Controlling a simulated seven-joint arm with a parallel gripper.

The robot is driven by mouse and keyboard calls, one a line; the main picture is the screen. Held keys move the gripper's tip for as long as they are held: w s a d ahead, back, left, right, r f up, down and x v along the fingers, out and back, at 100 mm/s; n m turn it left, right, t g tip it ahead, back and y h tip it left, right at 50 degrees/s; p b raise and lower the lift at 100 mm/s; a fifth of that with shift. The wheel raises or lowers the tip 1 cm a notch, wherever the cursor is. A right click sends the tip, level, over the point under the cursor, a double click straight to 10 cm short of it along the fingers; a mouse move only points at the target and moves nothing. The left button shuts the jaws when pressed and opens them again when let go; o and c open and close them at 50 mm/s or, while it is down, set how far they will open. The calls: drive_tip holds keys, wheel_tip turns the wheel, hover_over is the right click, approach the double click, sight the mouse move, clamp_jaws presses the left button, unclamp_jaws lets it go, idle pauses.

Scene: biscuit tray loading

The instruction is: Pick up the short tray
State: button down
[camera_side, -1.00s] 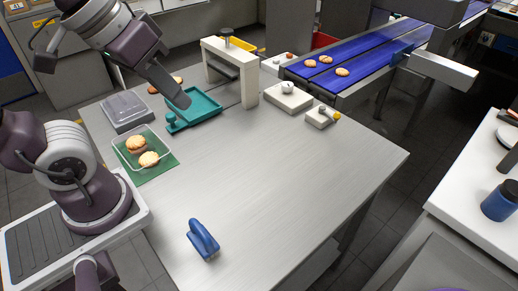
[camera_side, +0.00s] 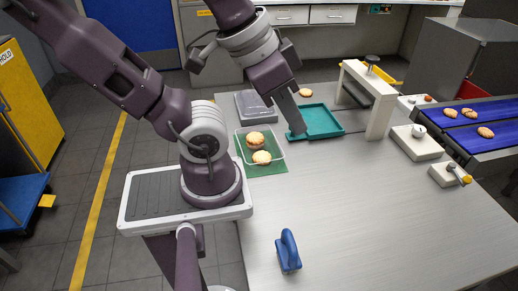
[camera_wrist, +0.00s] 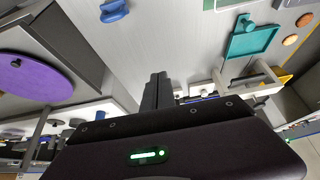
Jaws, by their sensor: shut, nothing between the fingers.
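My gripper (camera_side: 297,132) is shut and empty, pointing down in front of the left end of a teal tray (camera_side: 325,121) in the side view. I cannot tell whether it touches that tray. In the wrist view my shut fingers (camera_wrist: 157,90) hold nothing, and the teal tray (camera_wrist: 255,43) with its knob lies up and right of them. A clear tray (camera_side: 240,146) with two biscuits stands on a green mat (camera_side: 276,171), left of my gripper. A grey, flat tray-like stack (camera_side: 252,105) lies behind it. No label shows which is the short tray.
A white arch (camera_side: 378,118) stands right of the teal tray. A blue handled tool (camera_side: 288,250) stands near the front. White blocks (camera_side: 416,142) and a blue conveyor (camera_side: 470,131) with biscuits are at the right. Loose biscuits (camera_side: 305,92) lie behind. The table's middle is clear.

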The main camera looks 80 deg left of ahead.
drive_tip(key=c, duration=2.1)
unclamp_jaws()
drive_tip(key=o, duration=0.5)
drive_tip(key=m+g+y, duration=0.8)
drive_tip(key=m+y, duration=0.5)
drive_tip(key=m, duration=0.6)
approach(259, 148)
drive_tip(key=w, duration=0.2)
drive_tip(key=w+d, duration=0.1)
drive_tip(key=w, duration=0.1)
drive_tip(key=w+d, duration=0.1)
drive_tip(key=shift+w+d+r, duration=0.15)
drive_tip(key=shift+w, duration=0.25)
drive_tip(key=x, duration=0.7)
drive_tip(key=shift+s+r, duration=0.3)
